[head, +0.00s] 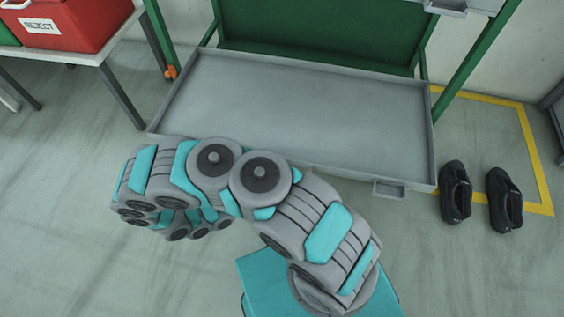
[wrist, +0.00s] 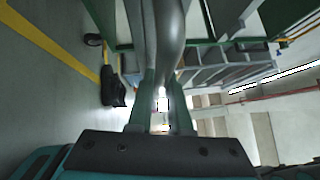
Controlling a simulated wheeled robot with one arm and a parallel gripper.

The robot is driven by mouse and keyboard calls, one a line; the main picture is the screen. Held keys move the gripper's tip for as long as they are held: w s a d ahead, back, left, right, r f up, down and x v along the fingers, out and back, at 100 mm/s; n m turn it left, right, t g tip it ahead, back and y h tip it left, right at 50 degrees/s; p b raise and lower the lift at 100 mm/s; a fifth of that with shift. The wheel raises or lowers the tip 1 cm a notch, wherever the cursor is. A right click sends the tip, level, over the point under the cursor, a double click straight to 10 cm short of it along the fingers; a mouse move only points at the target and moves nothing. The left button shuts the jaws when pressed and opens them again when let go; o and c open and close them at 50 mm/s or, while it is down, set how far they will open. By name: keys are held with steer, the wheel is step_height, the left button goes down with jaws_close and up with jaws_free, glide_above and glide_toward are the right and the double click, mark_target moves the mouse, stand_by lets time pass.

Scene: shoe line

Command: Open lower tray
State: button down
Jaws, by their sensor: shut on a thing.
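The lower tray (head: 300,105) is a wide, shallow grey tray, empty inside. In the head view it stands out in front of the green rack, with its floor open to view. A small grey handle (head: 388,188) shows on the right of its front edge. My arm covers the left part of that edge and hides my gripper in the head view. In the wrist view my gripper (wrist: 161,98) is shut on a smooth grey bar (wrist: 171,40), which looks like a tray handle. Its exact place on the tray's front is hidden.
The green rack (head: 480,60) frames the tray, and a higher grey handle (head: 446,7) shows at top right. Black shoes (head: 456,190) stand on the floor at right, near a yellow line (head: 530,150). A table with a red REJECT bin (head: 75,22) stands at left.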

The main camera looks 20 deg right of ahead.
steer(key=c, duration=0.8)
jaws_free()
steer(key=shift+c, duration=0.2)
steer(key=shift+a, duration=0.1)
steer(key=v, duration=0.7)
steer(key=shift+a, duration=0.4)
steer(key=shift+s, duration=0.1)
